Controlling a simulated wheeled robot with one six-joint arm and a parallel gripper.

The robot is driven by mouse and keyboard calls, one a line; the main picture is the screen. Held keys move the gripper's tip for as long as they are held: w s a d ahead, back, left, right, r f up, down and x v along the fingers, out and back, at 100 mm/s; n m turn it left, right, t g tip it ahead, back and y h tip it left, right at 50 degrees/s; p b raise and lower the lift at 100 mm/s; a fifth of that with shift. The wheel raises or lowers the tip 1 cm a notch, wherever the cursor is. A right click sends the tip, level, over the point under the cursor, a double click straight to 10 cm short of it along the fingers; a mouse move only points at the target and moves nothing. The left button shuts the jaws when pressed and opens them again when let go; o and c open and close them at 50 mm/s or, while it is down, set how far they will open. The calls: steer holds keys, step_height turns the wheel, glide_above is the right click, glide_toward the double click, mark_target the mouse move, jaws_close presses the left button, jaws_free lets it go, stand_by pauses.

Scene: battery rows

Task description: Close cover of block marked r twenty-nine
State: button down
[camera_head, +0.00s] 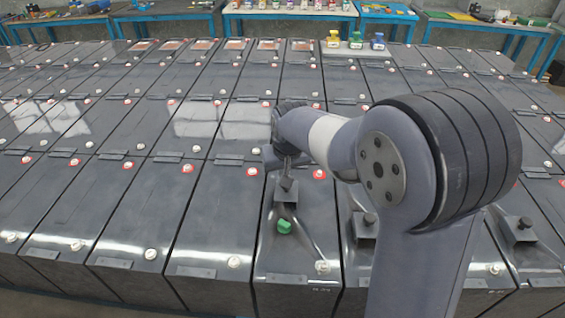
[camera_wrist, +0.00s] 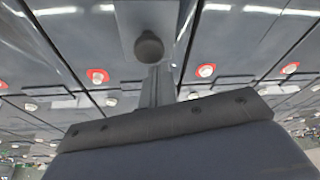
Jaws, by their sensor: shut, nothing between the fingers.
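The battery block (camera_head: 270,262) in front of my arm has a small mark on its lower front edge, too small to read surely. On its top are a grey bracket with a dark knob (camera_head: 286,184) and a small green piece (camera_head: 285,227) nearer me. My gripper (camera_head: 285,160) is shut and empty above the block's far part, close to the bracket. In the wrist view, my shut fingers (camera_wrist: 159,80) point at the bracket's round dark knob (camera_wrist: 148,46). I cannot tell whether they touch it. The cover's exact state is unclear.
Similar brackets with knobs stand on blocks to the right, one (camera_head: 520,228) far right. Long rows of dark blocks with white and red-ringed terminals (camera_head: 252,171) surround it. Yellow, green and blue bottles (camera_head: 355,41) stand on the far blocks, before blue workbenches (camera_head: 290,14).

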steer(key=shift+s, duration=0.2)
steer(key=s+b, duration=0.2)
steer(key=s, duration=0.7)
steer(key=shift+s+a+b, duration=0.1)
steer(key=shift+s+b, duration=0.15)
steer(key=shift+b, duration=0.05)
steer(key=shift+s, duration=0.3)
steer(key=shift+f, duration=0.1)
